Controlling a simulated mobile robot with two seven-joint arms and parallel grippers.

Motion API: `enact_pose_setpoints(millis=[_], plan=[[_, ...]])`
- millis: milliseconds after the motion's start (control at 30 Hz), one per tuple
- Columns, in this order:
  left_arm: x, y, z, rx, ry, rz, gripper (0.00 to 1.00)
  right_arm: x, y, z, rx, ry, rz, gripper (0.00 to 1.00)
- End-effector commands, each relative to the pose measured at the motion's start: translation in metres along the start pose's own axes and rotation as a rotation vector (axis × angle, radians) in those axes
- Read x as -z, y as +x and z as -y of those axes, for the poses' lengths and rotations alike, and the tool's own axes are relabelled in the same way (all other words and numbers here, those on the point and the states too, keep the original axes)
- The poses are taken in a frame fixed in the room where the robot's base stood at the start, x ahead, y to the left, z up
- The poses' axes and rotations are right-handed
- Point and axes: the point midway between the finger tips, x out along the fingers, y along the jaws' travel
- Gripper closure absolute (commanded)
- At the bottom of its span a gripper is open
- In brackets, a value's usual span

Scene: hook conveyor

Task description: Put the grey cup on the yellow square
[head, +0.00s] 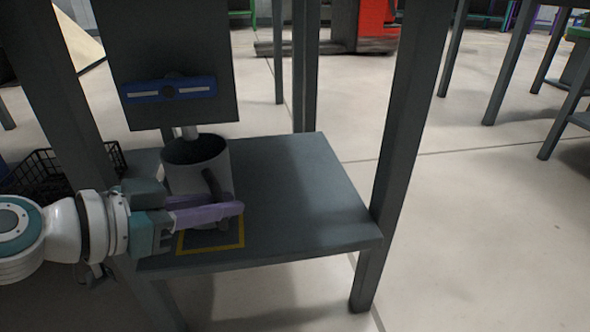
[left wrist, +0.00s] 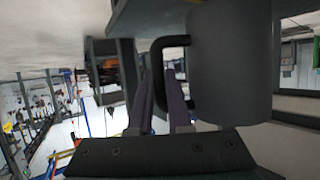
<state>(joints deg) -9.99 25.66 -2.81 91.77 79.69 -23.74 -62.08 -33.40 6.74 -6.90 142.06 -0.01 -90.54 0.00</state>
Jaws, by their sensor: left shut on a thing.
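The grey cup (head: 189,178) stands upright, its dark opening facing up, at the left part of a dark low table. Its dark handle faces my side; it also shows in the left wrist view (left wrist: 158,70), beside the cup body (left wrist: 232,65). My left gripper (head: 238,210) comes in from the left, its purple fingers shut on the handle. The yellow square (head: 212,249) is an outline on the table; its front and right edges show below the fingers. The cup and fingers hide its back part. I cannot tell whether the cup touches the table. My right gripper is not seen.
The dark table (head: 300,200) is bare to the right of the cup. A dark hanging panel with a blue bar (head: 168,89) is close above and behind the cup. Table posts (head: 397,130) stand at both sides. A black wire basket (head: 60,170) is at left.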

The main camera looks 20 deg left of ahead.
Motion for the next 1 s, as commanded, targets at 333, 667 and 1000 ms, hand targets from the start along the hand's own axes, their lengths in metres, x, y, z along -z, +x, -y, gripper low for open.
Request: enact_pose_setpoints(millis=[333,667,1000], plan=[[-0.031,0.013,0.0,0.003,0.001,-0.001,1.0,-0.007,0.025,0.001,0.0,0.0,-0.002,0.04],[-0.035,0.014,-0.001,0.001,-0.001,0.001,0.81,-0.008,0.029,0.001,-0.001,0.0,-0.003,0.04],[-0.034,0.014,-0.001,0.001,-0.001,0.001,0.53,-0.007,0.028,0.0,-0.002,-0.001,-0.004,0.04]])
